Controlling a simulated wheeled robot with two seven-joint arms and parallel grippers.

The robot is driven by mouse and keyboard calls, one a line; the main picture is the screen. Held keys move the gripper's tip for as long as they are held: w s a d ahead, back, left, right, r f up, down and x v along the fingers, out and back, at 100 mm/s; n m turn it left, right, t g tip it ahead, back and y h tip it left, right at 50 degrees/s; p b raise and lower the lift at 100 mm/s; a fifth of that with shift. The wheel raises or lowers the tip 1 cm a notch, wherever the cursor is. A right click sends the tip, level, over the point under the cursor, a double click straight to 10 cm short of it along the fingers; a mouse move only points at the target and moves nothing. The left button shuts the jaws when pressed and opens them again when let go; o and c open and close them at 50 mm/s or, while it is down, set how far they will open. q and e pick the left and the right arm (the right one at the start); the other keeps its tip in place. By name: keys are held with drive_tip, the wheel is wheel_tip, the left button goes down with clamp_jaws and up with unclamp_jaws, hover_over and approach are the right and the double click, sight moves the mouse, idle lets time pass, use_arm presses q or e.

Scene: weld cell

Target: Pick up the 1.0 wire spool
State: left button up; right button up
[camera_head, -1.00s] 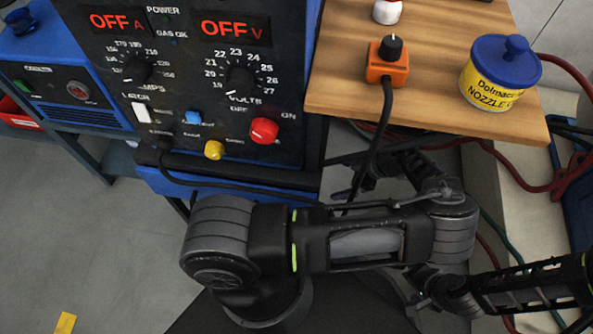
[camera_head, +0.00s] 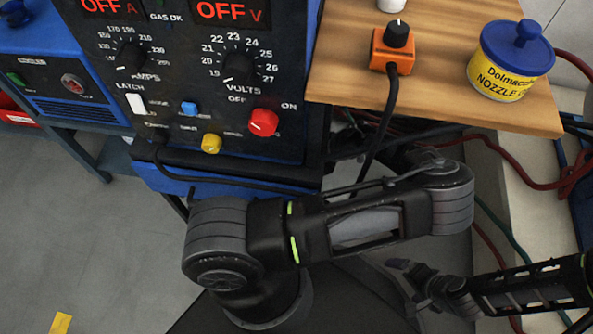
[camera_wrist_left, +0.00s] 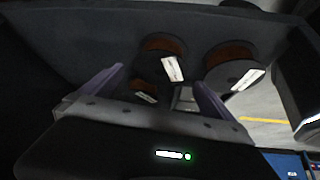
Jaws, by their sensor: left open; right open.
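In the left wrist view, several wire spools with dark flanges and reddish-brown wire show in a dim space: one at centre (camera_wrist_left: 164,50), one to the right (camera_wrist_left: 236,66), and a lower one (camera_wrist_left: 147,90) partly hidden. Their white labels are too blurred to read, so I cannot tell which is the 1.0 spool. My left gripper (camera_wrist_left: 160,76) is open, its fingers on either side of the centre spools, with no spool visibly gripped. In the head view it is hidden beyond my forearm, below the wooden top. My right gripper (camera_head: 408,278) is open and empty at the lower right.
A welding power source (camera_head: 190,90) with knobs stands at left. A wooden shelf (camera_head: 440,100) holds an orange knob box (camera_head: 392,52) and a blue-lidded nozzle tub (camera_head: 512,65). A black cable hangs from the box near my left arm. Red hoses (camera_head: 520,180) run at right.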

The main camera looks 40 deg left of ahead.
use_arm(q)
drive_tip(key=b+x, duration=0.2)
drive_tip(key=x, duration=0.2)
drive_tip(key=shift+f, duration=0.2)
drive_tip(key=shift+a+f, duration=0.25)
drive_tip(key=shift+c, duration=0.2)
drive_tip(key=shift+r, duration=0.1)
drive_tip(key=c, duration=1.8)
drive_tip(key=shift+r, duration=0.15)
